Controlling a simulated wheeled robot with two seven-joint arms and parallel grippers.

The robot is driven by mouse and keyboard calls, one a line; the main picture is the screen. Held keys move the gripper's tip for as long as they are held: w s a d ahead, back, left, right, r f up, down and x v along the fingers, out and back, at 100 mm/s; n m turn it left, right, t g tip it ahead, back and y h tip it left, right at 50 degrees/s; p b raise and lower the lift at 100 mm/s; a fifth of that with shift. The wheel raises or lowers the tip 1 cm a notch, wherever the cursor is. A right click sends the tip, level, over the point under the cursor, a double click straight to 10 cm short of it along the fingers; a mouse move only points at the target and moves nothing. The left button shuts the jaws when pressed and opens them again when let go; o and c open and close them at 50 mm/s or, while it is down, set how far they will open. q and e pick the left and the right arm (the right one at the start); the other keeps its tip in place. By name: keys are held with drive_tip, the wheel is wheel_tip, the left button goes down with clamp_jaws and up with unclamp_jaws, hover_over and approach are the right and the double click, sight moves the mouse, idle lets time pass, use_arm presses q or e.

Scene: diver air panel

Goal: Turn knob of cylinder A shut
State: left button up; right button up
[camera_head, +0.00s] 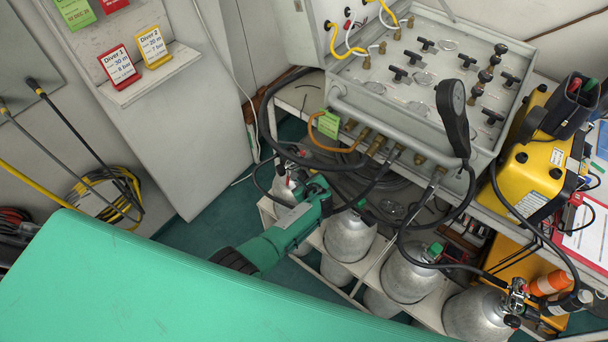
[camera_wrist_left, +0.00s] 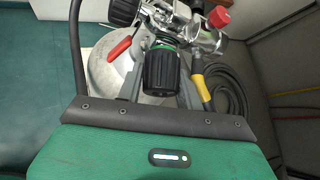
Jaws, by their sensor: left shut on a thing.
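My left gripper (camera_head: 318,186) reaches in among the grey cylinders below the air panel. In the left wrist view its fingers (camera_wrist_left: 160,88) are shut on a black ribbed knob (camera_wrist_left: 160,70) with a green ring. The knob sits on a chrome valve (camera_wrist_left: 180,32) above a pale cylinder (camera_wrist_left: 112,72). In the head view the leftmost cylinder (camera_head: 284,188) is right beside the gripper, and its valve is partly hidden. No letter can be read on the cylinder. My right gripper is not in view.
More grey cylinders (camera_head: 349,238) stand to the right in a white rack (camera_head: 338,290). Black hoses (camera_head: 262,130) hang close around the gripper. The panel (camera_head: 425,65) with its valves is above. A red-handled part (camera_wrist_left: 119,48) and a red knob (camera_wrist_left: 219,17) are near the held knob.

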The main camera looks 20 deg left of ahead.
use_arm(q)
drive_tip(key=shift+r+m+g+y, duration=0.1)
drive_tip(key=shift+m+g+y, duration=0.2)
drive_tip(key=shift+m+g, duration=0.2)
drive_tip(key=shift+w+m+g+y, duration=0.1)
drive_tip(key=shift+m+g+y, duration=0.5)
drive_tip(key=shift+m+g, duration=0.15)
drive_tip(key=m+g+b, duration=0.1)
drive_tip(key=g+y+b, duration=0.1)
drive_tip(key=b, duration=0.1)
drive_tip(key=shift+f+m+y, duration=0.3)
drive_tip(key=shift+m, duration=0.05)
drive_tip(key=shift+r+m+g+y+b, duration=0.2)
drive_tip(key=shift+m+g+y+b, duration=0.5)
drive_tip(key=shift+b, duration=0.75)
drive_tip(key=o, duration=0.9)
drive_tip(key=shift+o, duration=0.5)
